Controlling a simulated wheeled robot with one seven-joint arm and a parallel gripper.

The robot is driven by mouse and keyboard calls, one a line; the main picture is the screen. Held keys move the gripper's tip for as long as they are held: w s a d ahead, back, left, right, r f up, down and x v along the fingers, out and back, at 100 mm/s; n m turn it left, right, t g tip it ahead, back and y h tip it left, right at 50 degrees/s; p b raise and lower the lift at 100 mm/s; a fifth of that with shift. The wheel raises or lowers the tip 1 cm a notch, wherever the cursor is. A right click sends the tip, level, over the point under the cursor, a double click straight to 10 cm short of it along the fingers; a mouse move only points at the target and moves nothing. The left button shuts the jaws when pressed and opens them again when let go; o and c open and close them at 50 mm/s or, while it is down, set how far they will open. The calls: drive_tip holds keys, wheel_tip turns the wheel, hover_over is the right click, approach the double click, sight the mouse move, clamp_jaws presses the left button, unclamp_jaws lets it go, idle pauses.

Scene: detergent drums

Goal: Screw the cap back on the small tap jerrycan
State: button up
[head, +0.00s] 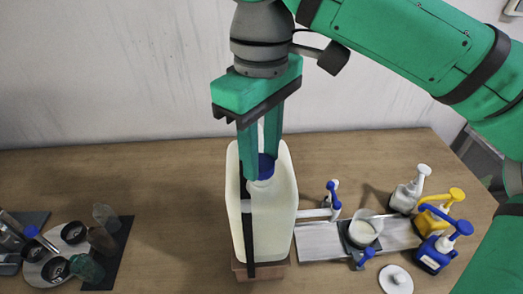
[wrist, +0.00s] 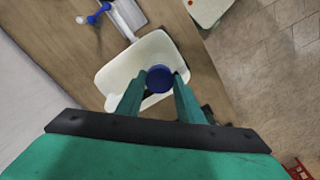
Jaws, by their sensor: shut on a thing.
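The small tap jerrycan (head: 283,215) is a tall off-white container with a dark vertical strip, standing on a brown block (head: 262,271) near the table's front. Its blue cap (head: 266,166) sits at the top, over the neck. My gripper (head: 259,172) comes down from above and is shut on the cap, with a green finger on each side. In the wrist view the cap (wrist: 160,78) is between the fingertips, over the jerrycan's pale top (wrist: 125,70). I cannot tell how far the cap is threaded on. A blue-handled tap (head: 333,197) sticks out to the right.
A grey board (head: 316,242) right of the jerrycan holds a cup of white stuff (head: 363,232). White, yellow and blue pump bottles (head: 436,250) and a white disc (head: 396,280) stand farther right. Small jars (head: 86,268) stand at left. The table between is clear.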

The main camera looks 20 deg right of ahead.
drive_tip(key=shift+f, duration=0.6)
idle(1.2)
drive_tip(key=m, duration=0.5)
drive_tip(key=shift+s+m, duration=0.1)
drive_tip(key=shift+m, duration=0.3)
drive_tip(key=shift+m, duration=0.4)
drive_tip(key=m, duration=0.5)
